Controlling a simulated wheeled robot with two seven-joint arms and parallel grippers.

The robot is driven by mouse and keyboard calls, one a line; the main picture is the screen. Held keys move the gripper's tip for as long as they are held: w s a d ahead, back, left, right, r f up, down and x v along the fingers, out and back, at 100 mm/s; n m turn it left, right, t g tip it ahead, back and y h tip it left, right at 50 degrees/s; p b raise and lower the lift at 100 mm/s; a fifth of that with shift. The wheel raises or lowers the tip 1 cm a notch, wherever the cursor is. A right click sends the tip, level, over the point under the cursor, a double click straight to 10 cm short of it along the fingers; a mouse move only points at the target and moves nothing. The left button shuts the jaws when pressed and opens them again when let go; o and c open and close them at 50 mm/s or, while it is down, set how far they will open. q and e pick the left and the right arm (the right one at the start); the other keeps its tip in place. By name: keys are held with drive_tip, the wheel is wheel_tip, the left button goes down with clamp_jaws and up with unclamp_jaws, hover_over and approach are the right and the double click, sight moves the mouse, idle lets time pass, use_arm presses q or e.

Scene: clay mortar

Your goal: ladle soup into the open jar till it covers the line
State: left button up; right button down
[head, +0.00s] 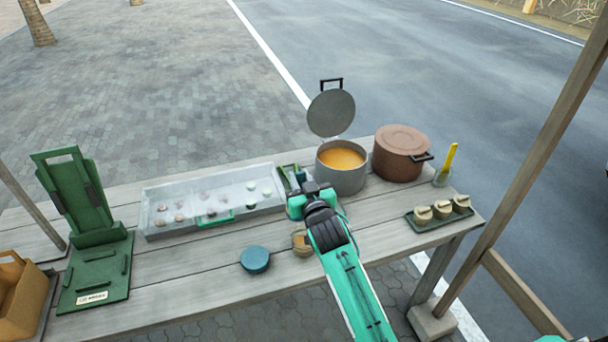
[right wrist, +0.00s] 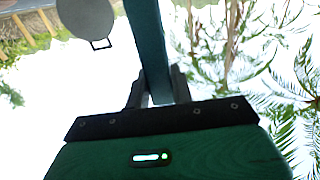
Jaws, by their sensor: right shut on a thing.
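My right gripper (head: 308,196) is shut on a dark green handle (right wrist: 150,40), which runs up between its fingers (right wrist: 157,90) in the right wrist view. I take it for the ladle; its bowl cannot be made out. The gripper is just left of and in front of the grey pot (head: 345,180). The pot holds orange soup (head: 341,158), and its round lid (head: 331,112) stands raised behind it. A small jar (head: 301,243) with something orange-brown in it stands near the table front, partly hidden by my right arm. Its line and level cannot be read. My left gripper is not in view.
A lidded brown pot (head: 401,152) stands right of the grey pot. A yellow-handled tool (head: 449,160) and a tray of jars (head: 440,219) are at right. A blue round lid (head: 255,259), a clear-topped case (head: 160,228), a green stand (head: 98,238) and a brown box (head: 22,294) are at left.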

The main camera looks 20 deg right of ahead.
wheel_tip(320, 180, down, 5)
drive_tip(key=s+a+b, duration=0.2)
drive_tip(key=s+b, duration=0.1)
drive_tip(key=b, duration=0.2)
drive_tip(key=d+f+m, duration=0.3)
drive_tip(key=d+m, duration=0.5)
drive_tip(key=d+f+m, duration=0.4)
drive_tip(key=d+m, duration=0.4)
drive_tip(key=shift+w+f, duration=0.15)
drive_tip(key=shift+w, duration=0.3)
idle(1.1)
drive_tip(key=shift+p, duration=0.3)
idle(0.8)
